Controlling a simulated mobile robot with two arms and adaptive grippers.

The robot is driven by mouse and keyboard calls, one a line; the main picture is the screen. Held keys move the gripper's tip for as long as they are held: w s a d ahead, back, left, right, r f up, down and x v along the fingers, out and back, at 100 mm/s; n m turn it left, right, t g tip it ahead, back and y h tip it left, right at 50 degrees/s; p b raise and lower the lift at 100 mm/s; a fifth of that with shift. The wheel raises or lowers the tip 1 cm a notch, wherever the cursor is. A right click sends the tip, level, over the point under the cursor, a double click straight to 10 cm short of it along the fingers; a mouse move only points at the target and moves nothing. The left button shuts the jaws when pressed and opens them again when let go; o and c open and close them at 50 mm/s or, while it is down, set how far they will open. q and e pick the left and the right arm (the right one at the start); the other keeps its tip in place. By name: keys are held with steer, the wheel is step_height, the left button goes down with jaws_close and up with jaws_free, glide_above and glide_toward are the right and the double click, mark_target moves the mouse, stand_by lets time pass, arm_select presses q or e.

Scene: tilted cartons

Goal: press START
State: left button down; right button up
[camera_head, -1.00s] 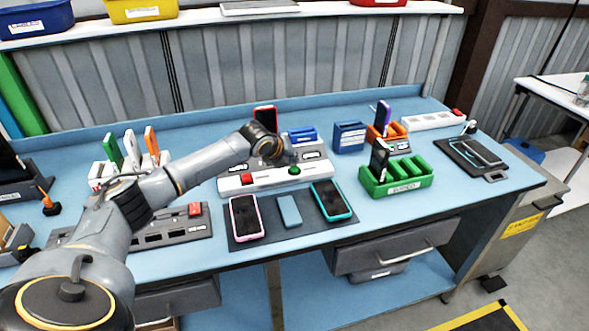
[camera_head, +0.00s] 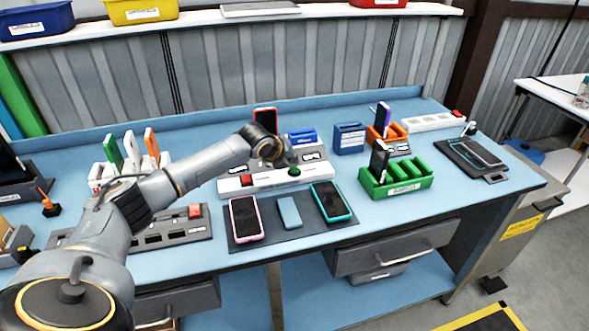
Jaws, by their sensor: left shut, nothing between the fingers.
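A white control panel (camera_head: 268,181) lies on the blue bench, with a round green button (camera_head: 295,171) near its right end and a red button (camera_head: 246,180) near its left end. The labels on it are too small to read. My left arm comes in from the left, and my left gripper (camera_head: 290,160) is shut and empty just above and behind the green button. I cannot tell whether the fingertips touch it. My right gripper is not in view.
A dark mat (camera_head: 288,232) with three phones or phone-like items lies in front of the panel. A green rack (camera_head: 397,180) stands to the right. A red phone (camera_head: 265,119) stands behind my left wrist. A grey strip (camera_head: 165,231) lies left of the mat.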

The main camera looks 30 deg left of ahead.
mark_target(293, 171)
arm_select(q)
steer(key=shift+f, duration=0.15)
steer(key=shift+f, duration=0.25)
steer(key=shift+f, duration=0.6)
stand_by(0.9)
steer(key=shift+r, duration=0.15)
steer(key=shift+r+p, duration=0.8)
steer(key=shift+p, duration=0.25)
step_height(293, 171, up, 5)
steer(key=p, duration=0.5)
steer(key=shift+r, duration=0.1)
